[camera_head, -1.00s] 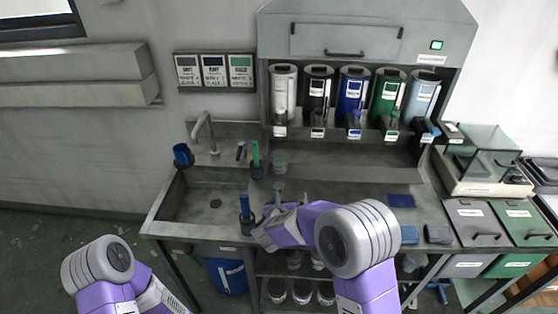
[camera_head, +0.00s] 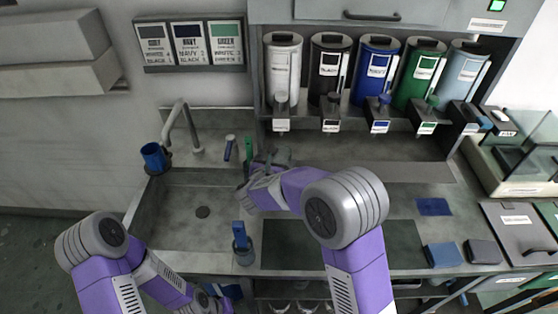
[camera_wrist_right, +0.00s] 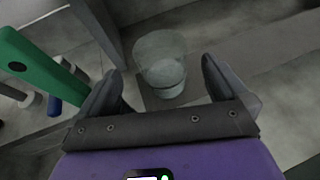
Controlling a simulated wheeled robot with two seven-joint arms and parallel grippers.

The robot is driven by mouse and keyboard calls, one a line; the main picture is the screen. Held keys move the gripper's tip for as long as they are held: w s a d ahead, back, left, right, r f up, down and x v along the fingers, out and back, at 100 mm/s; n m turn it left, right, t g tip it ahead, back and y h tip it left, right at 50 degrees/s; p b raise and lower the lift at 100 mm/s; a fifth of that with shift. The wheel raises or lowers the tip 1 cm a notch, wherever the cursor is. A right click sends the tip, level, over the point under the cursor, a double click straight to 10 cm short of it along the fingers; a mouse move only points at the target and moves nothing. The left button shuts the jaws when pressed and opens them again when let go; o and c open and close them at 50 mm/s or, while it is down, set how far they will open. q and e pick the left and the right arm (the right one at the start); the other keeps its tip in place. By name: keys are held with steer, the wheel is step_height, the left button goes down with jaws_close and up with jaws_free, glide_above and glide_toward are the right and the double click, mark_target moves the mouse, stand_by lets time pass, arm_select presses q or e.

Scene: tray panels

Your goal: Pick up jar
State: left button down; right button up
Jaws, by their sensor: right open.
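The jar (camera_wrist_right: 163,68) is a small, clear, greyish cup standing on the grey counter in the right wrist view. My right gripper (camera_wrist_right: 160,90) is open, its two dark fingers on either side of the lower part of the jar's image. I cannot tell how far the jar reaches between the fingertips. In the head view my right gripper (camera_head: 262,166) is at the back of the counter, right of the sink, largely covering the jar's place. My left arm is low at the left; its hand (camera_head: 205,302) is cut off by the bottom edge, with fingers not visible.
A green upright tool (camera_wrist_right: 40,72) stands close to the left finger. The sink (camera_head: 190,225) and faucet (camera_head: 180,125) are left; several dispensers, including a blue one (camera_head: 376,70), hang above.

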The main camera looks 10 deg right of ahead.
mark_target(284, 150)
steer(key=x, duration=0.7)
steer(key=shift+w+d+f, duration=0.1)
steer(key=shift+w+d, duration=0.15)
steer(key=shift+w, duration=0.05)
steer(key=shift+c, duration=0.3)
steer(key=c, duration=1.2)
steer(key=shift+c, duration=0.7)
